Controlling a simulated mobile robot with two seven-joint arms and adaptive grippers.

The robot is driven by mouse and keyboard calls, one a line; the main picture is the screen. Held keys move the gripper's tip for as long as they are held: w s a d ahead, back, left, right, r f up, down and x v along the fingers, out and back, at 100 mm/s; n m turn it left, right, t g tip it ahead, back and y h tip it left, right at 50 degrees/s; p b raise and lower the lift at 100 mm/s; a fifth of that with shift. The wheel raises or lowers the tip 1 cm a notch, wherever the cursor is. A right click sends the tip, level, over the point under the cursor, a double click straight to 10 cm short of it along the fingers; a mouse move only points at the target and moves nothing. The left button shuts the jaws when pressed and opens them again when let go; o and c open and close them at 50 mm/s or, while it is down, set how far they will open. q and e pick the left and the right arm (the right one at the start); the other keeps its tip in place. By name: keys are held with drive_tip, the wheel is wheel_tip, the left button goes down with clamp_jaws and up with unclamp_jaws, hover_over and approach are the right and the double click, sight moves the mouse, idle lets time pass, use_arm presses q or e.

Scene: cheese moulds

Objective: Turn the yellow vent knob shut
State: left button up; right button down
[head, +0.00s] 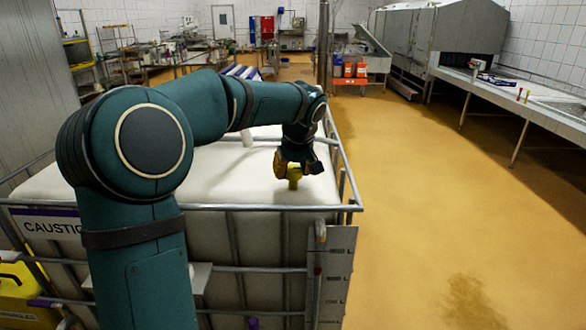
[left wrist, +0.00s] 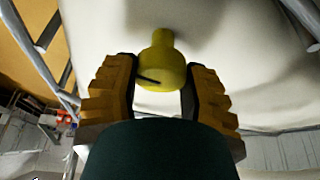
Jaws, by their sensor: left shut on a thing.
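The yellow vent knob (head: 294,176) stands on top of the white caustic tank (head: 228,180) near its right side in the head view. My left gripper (head: 294,168) reaches down over the knob from above and is shut on it. In the left wrist view the yellow knob (left wrist: 160,62) sits between the two yellow-padded fingers of the left gripper (left wrist: 160,85). A dark line marks the knob's side. The fingers partly cover the knob in the head view. My right gripper is not in view.
A metal cage rail (head: 200,207) runs around the tank top. A grey litre scale plate (head: 333,280) hangs at its front right corner. A yellow container (head: 18,290) stands at the lower left. The tan floor (head: 450,200) to the right is clear.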

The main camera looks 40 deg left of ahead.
use_arm(q)
drive_tip(key=m+t+h+p, duration=0.1)
drive_tip(key=m, duration=0.3)
drive_tip(key=m+h+p, duration=0.1)
drive_tip(key=m, duration=0.2)
drive_tip(key=m+h+p, duration=0.1)
drive_tip(key=m+p, duration=0.1)
drive_tip(key=m, duration=0.1)
drive_tip(key=shift+t, duration=0.4)
drive_tip(key=m+h, duration=0.1)
drive_tip(key=m, duration=0.2)
drive_tip(key=shift+f+h, duration=0.1)
drive_tip(key=shift+h, duration=0.2)
drive_tip(key=shift+m+g+h+p, duration=0.35)
drive_tip(key=shift+m+h, duration=0.25)
drive_tip(key=shift+m, duration=1.3)
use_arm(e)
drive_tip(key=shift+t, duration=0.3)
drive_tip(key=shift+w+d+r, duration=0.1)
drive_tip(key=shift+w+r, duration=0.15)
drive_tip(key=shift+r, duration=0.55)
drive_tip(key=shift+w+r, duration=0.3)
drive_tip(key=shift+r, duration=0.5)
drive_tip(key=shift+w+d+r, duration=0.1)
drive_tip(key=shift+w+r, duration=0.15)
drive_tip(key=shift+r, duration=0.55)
use_arm(q)
drive_tip(key=o, duration=1.2)
